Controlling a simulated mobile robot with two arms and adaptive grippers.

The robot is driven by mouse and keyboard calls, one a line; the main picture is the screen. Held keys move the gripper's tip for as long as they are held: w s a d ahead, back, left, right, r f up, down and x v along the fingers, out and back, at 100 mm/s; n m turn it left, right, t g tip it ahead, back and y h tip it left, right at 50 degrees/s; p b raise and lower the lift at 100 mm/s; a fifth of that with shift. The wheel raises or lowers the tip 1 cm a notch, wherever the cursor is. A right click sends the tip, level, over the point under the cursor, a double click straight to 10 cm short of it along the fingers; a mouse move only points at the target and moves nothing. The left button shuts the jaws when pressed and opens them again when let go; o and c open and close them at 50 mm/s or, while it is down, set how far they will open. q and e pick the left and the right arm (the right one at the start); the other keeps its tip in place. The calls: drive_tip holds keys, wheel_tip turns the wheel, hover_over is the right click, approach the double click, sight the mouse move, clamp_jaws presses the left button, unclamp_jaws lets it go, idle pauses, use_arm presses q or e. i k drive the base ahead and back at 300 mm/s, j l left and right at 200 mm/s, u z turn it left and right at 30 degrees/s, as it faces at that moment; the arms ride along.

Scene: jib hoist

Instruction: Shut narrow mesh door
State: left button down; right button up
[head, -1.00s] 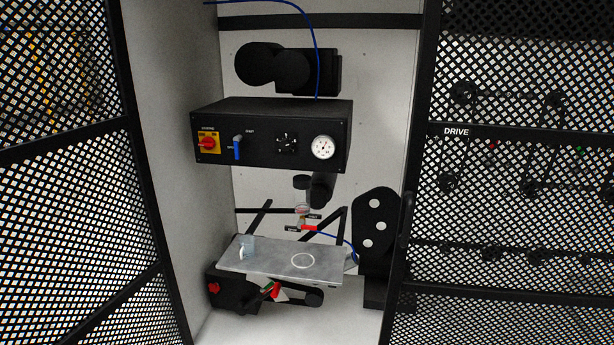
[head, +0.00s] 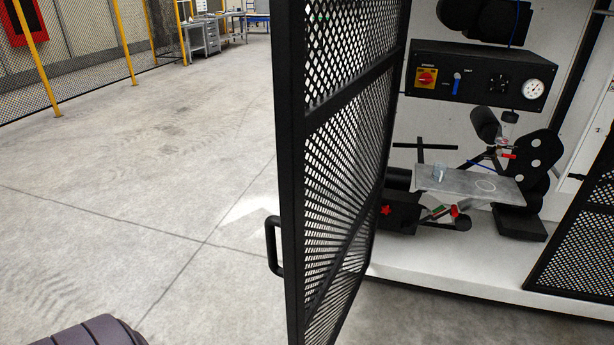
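A black-framed mesh door (head: 345,165) stands open in the middle of the head view, swung out from the cabinet and seen at a steep angle. Its black pull handle (head: 273,246) sticks out to the left from the near upright. The door's lower end runs out of the picture. Behind it the cabinet opening is uncovered. Part of another mesh panel (head: 578,248) shows at the lower right edge. Neither of my grippers is in view. A dark rounded part of my own body shows at the bottom left.
Inside the cabinet are a black control box (head: 480,80) and a grey plate (head: 468,186) with small items. The concrete floor (head: 150,190) left of the door is clear. Yellow posts (head: 38,58) with mesh fencing and a grey workbench (head: 203,36) stand far back.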

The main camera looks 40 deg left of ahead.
sight(295, 120)
drive_tip(key=j+z, duration=0.1)
drive_tip(key=j, duration=0.7)
drive_tip(key=k+j+z, duration=0.1)
drive_tip(key=j, duration=0.75)
drive_tip(key=i+j, duration=0.1)
drive_tip(key=j, duration=0.2)
drive_tip(key=i+j, duration=0.25)
drive_tip(key=j, duration=0.3)
drive_tip(key=z, duration=0.05)
